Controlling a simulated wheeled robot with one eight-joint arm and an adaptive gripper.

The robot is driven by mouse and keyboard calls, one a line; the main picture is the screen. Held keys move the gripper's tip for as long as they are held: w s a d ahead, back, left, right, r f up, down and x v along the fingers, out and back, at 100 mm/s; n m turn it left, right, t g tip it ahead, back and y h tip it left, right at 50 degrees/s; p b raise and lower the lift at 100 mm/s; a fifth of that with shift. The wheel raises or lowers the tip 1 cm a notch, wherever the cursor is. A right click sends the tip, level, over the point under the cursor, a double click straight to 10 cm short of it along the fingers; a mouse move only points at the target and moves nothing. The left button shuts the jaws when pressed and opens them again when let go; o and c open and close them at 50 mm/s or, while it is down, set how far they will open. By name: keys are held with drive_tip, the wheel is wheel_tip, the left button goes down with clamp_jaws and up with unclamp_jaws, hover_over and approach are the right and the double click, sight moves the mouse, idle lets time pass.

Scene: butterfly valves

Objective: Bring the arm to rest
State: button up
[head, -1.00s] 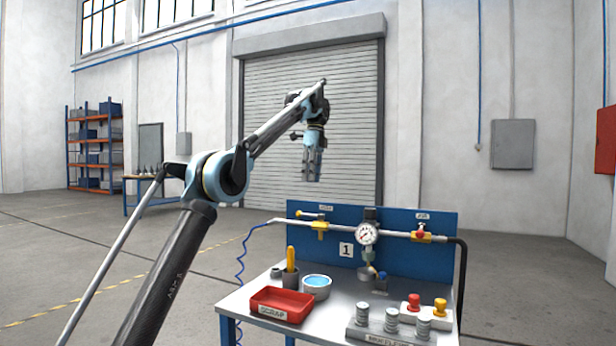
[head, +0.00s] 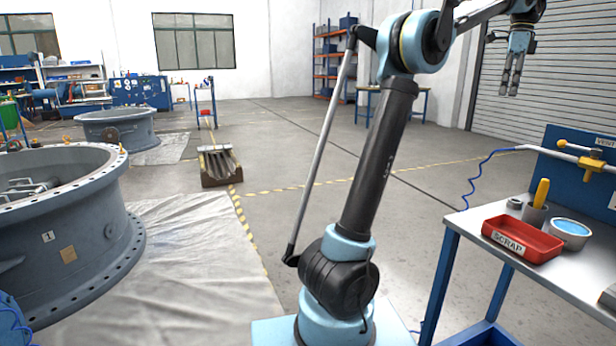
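My arm rises from its pale blue base at the bottom centre of the head view, folds at a blue and black elbow and reaches right. My gripper (head: 509,88) hangs from its end at the upper right, fingers pointing down. A narrow gap shows between the fingers, and nothing is seen in them. It is in the air, in front of the grey shutter, well above the workbench (head: 473,222) and apart from it.
The bench holds a red scrap tray (head: 522,252), a blue-filled bowl (head: 570,230), a cup with a yellow-handled tool (head: 537,205) and a yellow valve (head: 585,158). A large flanged valve body (head: 75,245) stands left on a sheet. A wooden crate (head: 222,168) lies beyond. Floor between is clear.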

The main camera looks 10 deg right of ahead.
drive_tip(key=w+a+f+n, duration=0.25)
drive_tip(key=w+a, duration=0.25)
drive_tip(key=a, duration=0.3)
drive_tip(key=w+a+f+n, duration=0.1)
drive_tip(key=w+a+n, duration=0.3)
drive_tip(key=a, duration=0.4)
drive_tip(key=w+a+f+n+h, duration=0.1)
drive_tip(key=a+f+n, duration=0.25)
drive_tip(key=a, duration=0.65)
drive_tip(key=w+a+f+n+h, duration=0.1)
drive_tip(key=a+f+n, duration=0.3)
drive_tip(key=a, duration=0.6)
drive_tip(key=s+a+f+n+t, duration=0.1)
drive_tip(key=s+a+f+n, duration=0.3)
drive_tip(key=a+f, duration=0.4)
drive_tip(key=s+a+f+n+t, duration=0.1)
drive_tip(key=s+a+f+n, duration=0.4)
drive_tip(key=f, duration=0.9)
drive_tip(key=s+a+f+n, duration=0.4)
drive_tip(key=s+a+f, duration=0.3)
drive_tip(key=a+f, duration=0.3)
drive_tip(key=shift+s+a+f+n+t+y, duration=0.3)
drive_tip(key=shift+a+f+n+t+y, duration=0.1)
drive_tip(key=shift+a, duration=0.65)
